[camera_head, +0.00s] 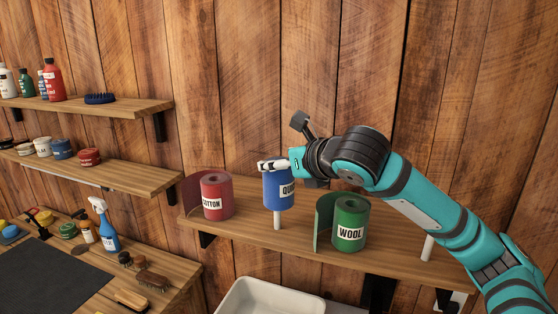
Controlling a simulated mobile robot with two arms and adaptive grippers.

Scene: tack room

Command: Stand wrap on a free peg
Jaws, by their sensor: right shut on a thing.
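My right gripper (277,165) is shut on the top of a blue wrap (278,192) with a white label that starts with "QU". The wrap is upright and raised above the wooden shelf (300,244). A white peg (277,221) shows below it, and its top is hidden; I cannot tell whether the wrap is around the peg or in front of it. A red COTTON wrap (217,193) stands to the left and a green WOOL wrap (350,220) to the right. A bare white peg (427,248) stands at the far right, partly behind my arm. My left gripper is not in view.
Upper left shelves hold bottles, a blue brush (100,98) and several tins. A bench at lower left holds a blue spray bottle (107,232), brushes and a dark mat (48,280). A white basin (268,297) is below the wrap shelf.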

